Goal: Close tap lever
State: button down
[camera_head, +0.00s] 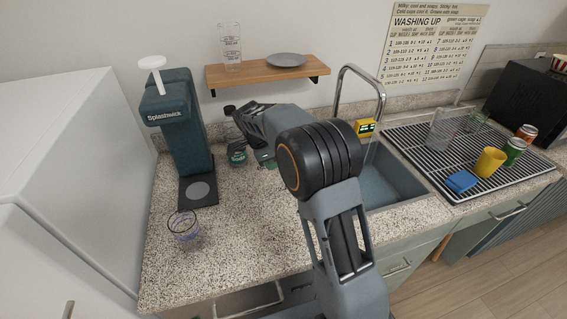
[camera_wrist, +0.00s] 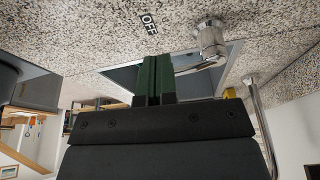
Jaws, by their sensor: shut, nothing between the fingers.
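The chrome tap lever (camera_wrist: 188,68) sticks out from a round chrome base (camera_wrist: 210,38) in the wrist view. A black "OFF" label (camera_wrist: 148,22) is on the speckled counter beside it. My gripper (camera_wrist: 157,68) is shut and empty, its dark green fingers together just left of the lever's end. I cannot tell whether they touch it. The tall curved chrome tap (camera_head: 371,75) stands over the sink (camera_head: 410,199) in the head view. My arm hides the lever and most of the gripper there.
A teal dispenser (camera_head: 182,140) and a clear glass (camera_head: 183,226) stand on the left counter. A wooden shelf (camera_head: 240,76) hangs above. A yellow display box (camera_head: 365,127) is by the tap. The drying rack (camera_head: 424,161) holds a yellow cup (camera_head: 489,162), a blue sponge (camera_head: 461,182) and cans.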

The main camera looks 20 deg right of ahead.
jog(key=shift+s+d+f+p, duration=0.1)
jog(key=shift+d+f+p, duration=0.1)
jog(key=shift+d, duration=0.45)
jog(key=shift+s+d+f+p, duration=0.1)
jog(key=shift+d+f+p, duration=0.1)
jog(key=shift+d, duration=0.5)
jog(key=shift+s+d+f+p, duration=0.1)
jog(key=shift+d+f+p, duration=0.1)
jog(key=shift+d, duration=0.45)
jog(key=shift+d+f+b, duration=0.25)
jog(key=shift+d+b, duration=0.35)
jog(key=shift+b, duration=0.15)
jog(key=shift+s+d+r, duration=0.1)
jog(key=shift+s+d, duration=0.05)
jog(key=shift+d, duration=0.1)
jog(key=shift+r, duration=0.1)
